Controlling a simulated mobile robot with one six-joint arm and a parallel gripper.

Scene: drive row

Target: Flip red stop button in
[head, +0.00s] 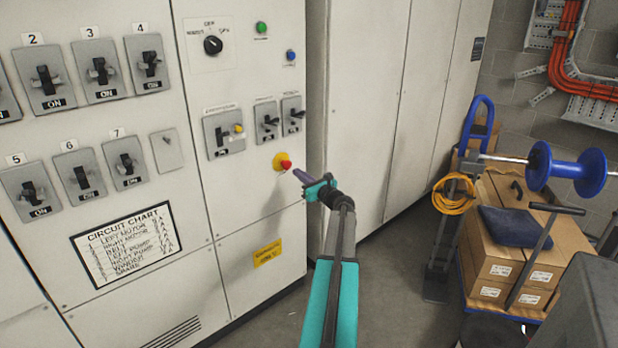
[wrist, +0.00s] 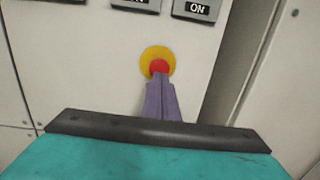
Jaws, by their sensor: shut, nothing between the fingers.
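The red stop button (head: 286,165) sits on a round yellow plate (head: 278,160) on the cabinet front, below the small switches. In the wrist view the red button (wrist: 159,67) shows in the middle of its yellow plate (wrist: 150,53). My gripper (head: 296,173) is shut and empty, its purple fingers pointing at the button from the right. In the wrist view the closed fingertips (wrist: 160,78) overlap the lower edge of the button. I cannot tell whether they touch it. My teal arm reaches up from the bottom of the head view.
Switches (head: 223,133) sit just above the button, with numbered switches and a circuit chart (head: 124,243) to the left. At right stand cardboard boxes (head: 505,250) on a cart, with a blue reel (head: 566,172). Open floor (head: 400,270) lies between cabinet and cart.

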